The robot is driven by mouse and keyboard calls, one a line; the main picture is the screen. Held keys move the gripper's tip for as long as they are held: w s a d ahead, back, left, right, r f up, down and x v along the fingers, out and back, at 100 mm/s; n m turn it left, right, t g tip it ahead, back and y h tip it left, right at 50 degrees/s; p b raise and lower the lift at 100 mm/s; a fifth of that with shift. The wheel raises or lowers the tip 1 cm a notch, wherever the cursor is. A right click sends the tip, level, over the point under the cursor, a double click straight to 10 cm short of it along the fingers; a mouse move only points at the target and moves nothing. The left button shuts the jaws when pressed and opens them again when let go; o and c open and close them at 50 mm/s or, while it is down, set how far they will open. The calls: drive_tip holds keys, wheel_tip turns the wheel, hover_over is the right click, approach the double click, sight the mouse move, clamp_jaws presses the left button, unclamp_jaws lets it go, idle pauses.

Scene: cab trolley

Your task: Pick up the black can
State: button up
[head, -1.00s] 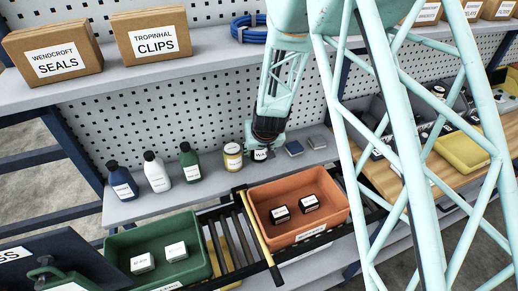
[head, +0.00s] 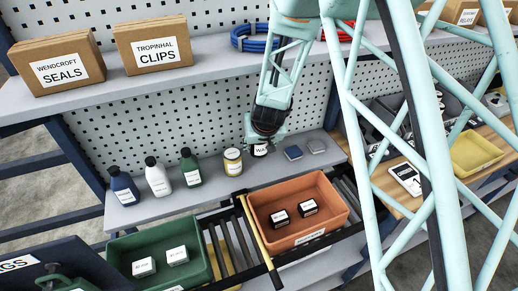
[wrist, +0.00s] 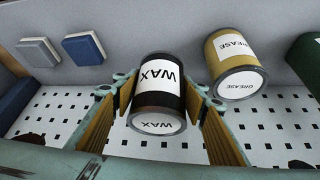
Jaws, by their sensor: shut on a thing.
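The black can, with a white WAX label, shows upright between the two fingers of my gripper in the wrist view (wrist: 158,98). In the head view (head: 260,150) it is small and partly covered by my gripper (head: 262,141). My gripper is shut on its sides. The can appears a little above the grey shelf; the exact gap is hard to tell.
A yellow GREASE can (head: 232,163) stands close on the left. Three bottles, including a green one (head: 190,168), stand further left. An orange bin (head: 325,187) with two black boxes is in front.

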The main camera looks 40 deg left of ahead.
sight(262, 147)
drive_tip(key=shift+r, duration=0.85)
drive_tip(key=shift+s+d+f+b, duration=0.1)
drive_tip(key=shift+s+d+b, duration=0.35)
drive_tip(key=shift+d, duration=0.2)
drive_tip(key=shift+s+d+f+b, duration=0.1)
drive_tip(key=shift+s+d+b, duration=0.3)
drive_tip(key=shift+d, duration=0.25)
drive_tip(key=s+d+b, duration=0.3)
drive_tip(key=s+d, duration=0.5)
drive_tip(key=d, duration=0.6)
drive_tip(key=shift+s+r, duration=0.15)
drive_tip(key=shift+s, duration=0.15)
